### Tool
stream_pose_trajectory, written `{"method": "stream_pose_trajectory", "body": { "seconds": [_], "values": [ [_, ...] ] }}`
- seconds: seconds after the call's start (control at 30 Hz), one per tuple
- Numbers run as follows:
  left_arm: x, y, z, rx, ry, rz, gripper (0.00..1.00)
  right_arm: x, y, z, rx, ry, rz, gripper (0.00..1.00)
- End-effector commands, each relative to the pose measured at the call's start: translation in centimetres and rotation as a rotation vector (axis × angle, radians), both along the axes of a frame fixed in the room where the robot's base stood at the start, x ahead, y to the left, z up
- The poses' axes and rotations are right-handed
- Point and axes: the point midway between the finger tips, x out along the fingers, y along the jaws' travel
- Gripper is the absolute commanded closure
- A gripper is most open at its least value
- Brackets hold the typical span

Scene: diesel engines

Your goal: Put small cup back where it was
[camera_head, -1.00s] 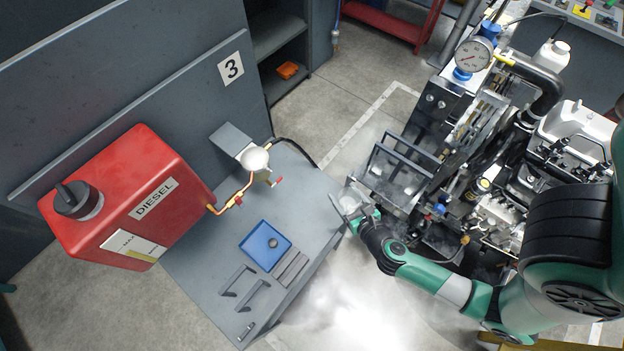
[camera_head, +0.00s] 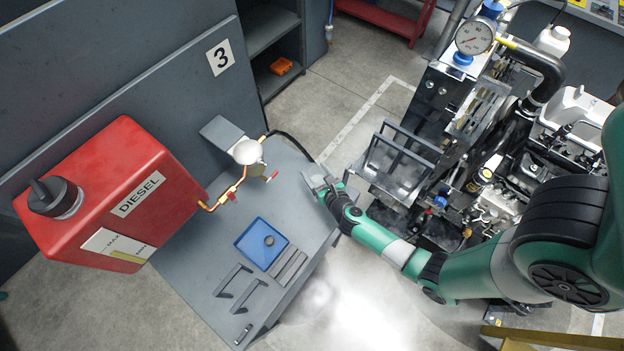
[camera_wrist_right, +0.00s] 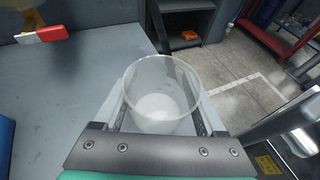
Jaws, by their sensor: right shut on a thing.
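The small cup (camera_wrist_right: 160,95) is clear and open at the top. In the right wrist view it sits between the two fingers of my right gripper (camera_wrist_right: 160,110), which is shut on it. In the head view my right gripper (camera_head: 318,180) is over the right edge of the grey bench (camera_head: 205,285); the cup is hard to make out there. My left gripper is not in view.
A blue tray (camera_head: 262,244) and dark grey brackets (camera_head: 240,288) lie on the bench. A red diesel tank (camera_head: 110,195) stands at left, with a copper pipe and a white bowl-shaped part (camera_head: 247,151) beside it. The engine stand (camera_head: 400,165) is at right. Bare bench top lies left of my right gripper.

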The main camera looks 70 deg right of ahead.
Motion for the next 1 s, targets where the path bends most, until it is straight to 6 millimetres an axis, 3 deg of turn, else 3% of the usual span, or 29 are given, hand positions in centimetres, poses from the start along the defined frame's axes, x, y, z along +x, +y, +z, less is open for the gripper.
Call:
{"method": "stream_pose_trajectory", "body": {
  "seconds": [0.03,0.27,0.5,0.9,0.93,1.0],
  "values": [
    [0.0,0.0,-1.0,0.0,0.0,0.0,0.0,0.5,-0.3,-1.1,-0.001,-0.001,-0.001,0.95],
    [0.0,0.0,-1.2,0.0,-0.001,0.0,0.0,1.0,-0.6,-1.5,0.0,0.0,-0.001,0.95],
    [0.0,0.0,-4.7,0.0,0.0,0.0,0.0,1.6,-0.8,-5.5,0.001,0.001,0.0,0.95],
    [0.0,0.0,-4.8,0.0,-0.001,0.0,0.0,1.6,-0.8,-5.6,-0.001,0.001,0.0,0.95],
    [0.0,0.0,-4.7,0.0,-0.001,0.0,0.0,1.6,-0.8,-5.5,-0.001,0.001,0.0,0.23],
    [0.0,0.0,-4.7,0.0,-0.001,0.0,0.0,1.6,-0.8,-5.5,-0.001,0.001,0.0,0.11]
  ]
}}
